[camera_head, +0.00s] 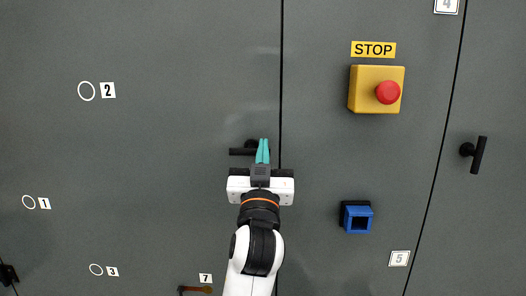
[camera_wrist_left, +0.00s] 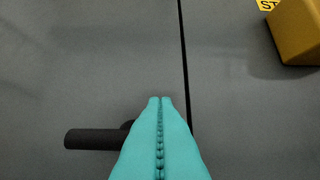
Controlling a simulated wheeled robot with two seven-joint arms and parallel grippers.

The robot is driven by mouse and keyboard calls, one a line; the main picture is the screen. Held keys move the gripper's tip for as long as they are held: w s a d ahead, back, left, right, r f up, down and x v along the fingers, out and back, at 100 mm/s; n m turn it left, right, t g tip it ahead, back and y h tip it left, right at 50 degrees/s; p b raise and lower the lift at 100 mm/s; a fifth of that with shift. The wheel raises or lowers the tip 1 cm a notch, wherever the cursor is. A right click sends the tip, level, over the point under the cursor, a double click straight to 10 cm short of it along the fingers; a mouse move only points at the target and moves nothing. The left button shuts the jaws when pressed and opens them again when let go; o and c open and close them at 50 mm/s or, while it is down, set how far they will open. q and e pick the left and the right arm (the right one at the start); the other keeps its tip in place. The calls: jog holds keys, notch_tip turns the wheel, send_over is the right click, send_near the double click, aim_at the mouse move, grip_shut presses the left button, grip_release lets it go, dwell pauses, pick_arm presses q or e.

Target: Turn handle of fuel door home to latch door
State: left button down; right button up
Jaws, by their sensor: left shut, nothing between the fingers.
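The black handle (camera_head: 240,151) is on the large left grey door (camera_head: 180,120), close to the dark vertical seam. Its bar lies about horizontal and points left. My left gripper (camera_head: 263,143) has teal fingers shut together with nothing between them, over the pivot end of the handle. In the left wrist view the handle bar (camera_wrist_left: 92,139) sticks out to the left from behind the closed fingers (camera_wrist_left: 161,102). The handle's pivot is mostly hidden by the fingers, and I cannot tell whether they touch it. My right gripper is not in view.
A yellow box with a red stop button (camera_head: 388,92) stands out at upper right. A blue square socket (camera_head: 358,218) is at lower right. Another black handle (camera_head: 479,155) is on the far right panel. A brownish lever (camera_head: 195,289) is at the bottom. The panel above the gripper is clear.

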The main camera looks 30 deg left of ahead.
pick_arm(q)
jog(key=shift+m+h, duration=0.4)
jog(key=shift+m, duration=0.1)
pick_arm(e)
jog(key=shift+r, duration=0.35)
pick_arm(q)
jog(key=shift+f+m+t+h+p, duration=0.15)
jog(key=shift+m+t+h+p, duration=0.45)
jog(key=shift+m+p, duration=0.5)
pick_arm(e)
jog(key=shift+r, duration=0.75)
